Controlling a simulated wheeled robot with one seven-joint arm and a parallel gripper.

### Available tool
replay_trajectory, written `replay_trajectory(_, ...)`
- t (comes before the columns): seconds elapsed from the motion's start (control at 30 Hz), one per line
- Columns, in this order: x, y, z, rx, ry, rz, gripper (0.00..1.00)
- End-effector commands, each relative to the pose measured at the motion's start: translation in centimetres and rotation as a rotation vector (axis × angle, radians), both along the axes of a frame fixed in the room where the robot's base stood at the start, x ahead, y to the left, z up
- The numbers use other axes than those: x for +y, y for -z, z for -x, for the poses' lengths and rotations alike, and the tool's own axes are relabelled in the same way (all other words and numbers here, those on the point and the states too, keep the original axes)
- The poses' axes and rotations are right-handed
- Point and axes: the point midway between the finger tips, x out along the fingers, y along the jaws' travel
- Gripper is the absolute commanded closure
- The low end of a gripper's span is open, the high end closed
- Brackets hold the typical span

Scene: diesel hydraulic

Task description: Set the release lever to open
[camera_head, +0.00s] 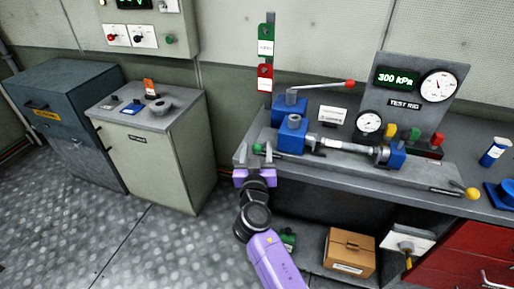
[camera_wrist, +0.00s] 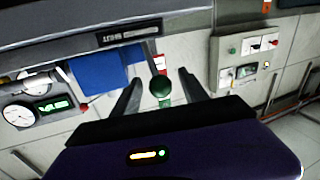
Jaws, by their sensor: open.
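A lever with a green ball knob (camera_head: 257,148) sticks out at the left front of the test rig, beside the blue block (camera_head: 291,136). The lever's label is not readable, so I cannot confirm it is the release lever. My gripper (camera_head: 256,162) is open at the bench's left front corner, close to this knob. In the wrist view the green knob (camera_wrist: 160,86) appears between the two spread fingers, with its dark stem behind it. Whether a finger touches it cannot be told. A red-tipped lever (camera_head: 330,86) and a yellow-knobbed lever (camera_head: 462,191) are also on the rig.
The gauge panel (camera_head: 415,90) reads 300 kPa. Green (camera_head: 265,40) and red (camera_head: 265,78) plates hang on a post behind the rig. A grey cabinet (camera_head: 150,150) stands left, with open floor before it. A cardboard box (camera_head: 349,252) sits under the bench.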

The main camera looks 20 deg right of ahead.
Motion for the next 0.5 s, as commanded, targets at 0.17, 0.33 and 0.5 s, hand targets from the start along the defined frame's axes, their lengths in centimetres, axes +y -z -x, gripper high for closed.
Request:
replay_trajectory(0.17, -0.15, 0.04, -0.32, 0.001, 0.0, 0.0, 0.48)
replay_trajectory(0.33, -0.12, 0.04, -0.3, 0.001, 0.0, 0.0, 0.52)
replay_trajectory(0.5, -0.1, 0.04, -0.28, 0.001, 0.0, 0.0, 0.86)
